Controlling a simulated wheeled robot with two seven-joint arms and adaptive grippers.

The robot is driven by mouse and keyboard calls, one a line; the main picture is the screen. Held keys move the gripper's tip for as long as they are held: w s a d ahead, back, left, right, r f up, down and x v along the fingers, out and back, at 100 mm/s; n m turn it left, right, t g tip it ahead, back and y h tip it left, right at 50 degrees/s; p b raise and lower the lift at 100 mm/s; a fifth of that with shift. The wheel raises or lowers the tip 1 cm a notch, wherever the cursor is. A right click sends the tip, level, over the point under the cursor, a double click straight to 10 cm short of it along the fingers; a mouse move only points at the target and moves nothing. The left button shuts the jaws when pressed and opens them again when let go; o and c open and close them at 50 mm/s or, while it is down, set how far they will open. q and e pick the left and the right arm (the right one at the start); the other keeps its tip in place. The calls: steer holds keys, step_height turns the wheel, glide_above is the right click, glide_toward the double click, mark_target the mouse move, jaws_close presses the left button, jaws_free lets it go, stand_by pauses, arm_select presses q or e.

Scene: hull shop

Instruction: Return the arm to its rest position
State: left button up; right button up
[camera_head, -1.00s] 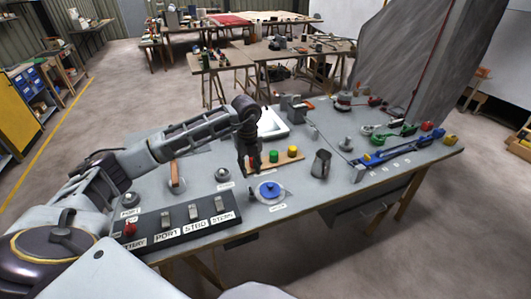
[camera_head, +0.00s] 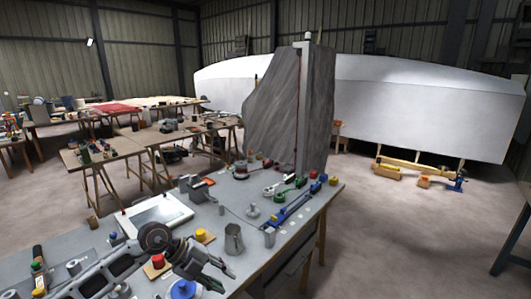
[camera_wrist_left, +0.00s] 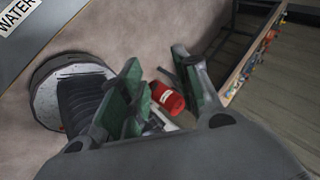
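My left arm (camera_head: 120,262) reaches in from the lower left over the grey workbench (camera_head: 287,232). My left gripper (camera_head: 222,279) is low in the head view, pointing right and slightly down, with its fingers apart and nothing seen between them. It is near a blue round knob (camera_head: 183,290) and a red button (camera_head: 158,261). In the left wrist view the two green-padded fingers (camera_wrist_left: 162,92) stand apart. A red cylinder (camera_wrist_left: 169,98) shows between them, seemingly beyond, with floor behind. My right gripper is not in view.
A metal jug (camera_head: 234,241), a yellow button (camera_head: 201,235), a white-framed tray (camera_head: 180,207) and a blue clamp (camera_head: 290,205) are on the bench. A grey sheet (camera_head: 280,100) stands behind it. A white hull (camera_head: 425,115) fills the back. Floor at the right is largely clear.

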arm_select(q)
steer(key=s+d+r+n+t+h, duration=0.1)
steer(key=d+r+t+h, duration=0.2)
steer(key=d+r+h, duration=0.65)
steer(key=w+a+r+n+t+y, duration=0.3)
steer(key=r+n+t, duration=0.5)
steer(key=n+t, duration=0.25)
steer(key=s+a+f+n+y, duration=0.1)
steer(key=a+f+n+y, duration=1.4)
steer(key=y, duration=0.1)
steer(key=s+a+f+g+h, duration=0.1)
steer(key=s+f+g, duration=0.6)
steer(key=s, duration=0.4)
steer(key=s+f+g, duration=0.4)
steer(key=s+f, duration=0.5)
steer(key=s, duration=0.2)
step_height(320, 180, down, 34)
steer(key=s+g, duration=0.2)
steer(key=s, duration=0.1)
steer(key=s+a+f, duration=0.3)
steer(key=s+f, duration=0.6)
steer(key=s, duration=0.1)
steer(key=s+a+f, duration=0.2)
steer(key=s+f, duration=0.8)
steer(key=s, duration=0.1)
steer(key=shift+a+f+g, duration=0.15)
steer(key=shift+a+g, duration=0.2)
steer(key=shift+a, duration=0.05)
